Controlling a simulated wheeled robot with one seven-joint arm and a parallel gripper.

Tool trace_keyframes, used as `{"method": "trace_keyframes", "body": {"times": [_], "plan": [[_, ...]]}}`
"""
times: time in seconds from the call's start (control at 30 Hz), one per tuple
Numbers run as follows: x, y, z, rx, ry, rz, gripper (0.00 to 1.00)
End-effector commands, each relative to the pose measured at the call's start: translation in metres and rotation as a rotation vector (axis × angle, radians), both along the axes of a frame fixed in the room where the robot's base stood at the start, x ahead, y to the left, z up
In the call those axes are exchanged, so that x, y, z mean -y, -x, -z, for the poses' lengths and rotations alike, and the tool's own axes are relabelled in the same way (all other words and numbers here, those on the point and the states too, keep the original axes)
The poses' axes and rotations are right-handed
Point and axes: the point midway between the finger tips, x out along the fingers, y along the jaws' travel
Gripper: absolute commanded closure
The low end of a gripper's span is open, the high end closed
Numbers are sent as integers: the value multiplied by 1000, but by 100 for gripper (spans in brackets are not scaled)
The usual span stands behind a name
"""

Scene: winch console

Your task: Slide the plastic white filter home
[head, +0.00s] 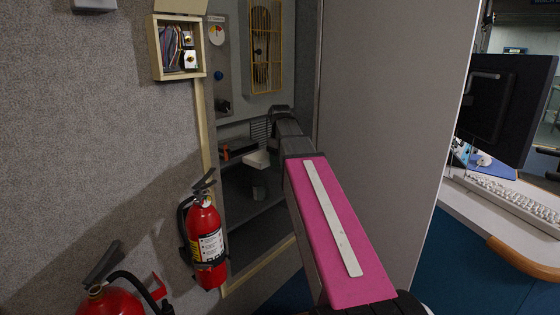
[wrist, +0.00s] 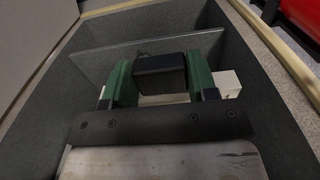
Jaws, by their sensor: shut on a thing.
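A white plastic piece (head: 257,158), which I take to be the filter, shows inside the recessed cabinet in the head view. My gripper's green fingers (wrist: 160,88) are shut, with a dark block (wrist: 160,72) between them in the wrist view. White also shows just below this block and as a white part (wrist: 228,82) outside the right finger. The dark block appears to be the filter's grip, but its join to the white is hidden. My pink arm reaches into the cabinet; the fingers cannot be made out in the head view. The filter's seat cannot be made out.
The cabinet has a pale wooden frame (head: 205,150) and dark inner walls. A red fire extinguisher (head: 206,240) hangs just left of the opening, another (head: 110,300) lower left. A large grey panel (head: 390,110) closes the right side. A yellow rack (head: 265,50) sits higher in the recess.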

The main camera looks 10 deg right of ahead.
Motion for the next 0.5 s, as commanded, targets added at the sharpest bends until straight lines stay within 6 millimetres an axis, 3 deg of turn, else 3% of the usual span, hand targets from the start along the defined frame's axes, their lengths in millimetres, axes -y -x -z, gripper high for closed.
{"method": "trace_keyframes", "body": {"times": [0.5], "plan": [[-15, -22, -1, 1, -1, 1, 72]]}}
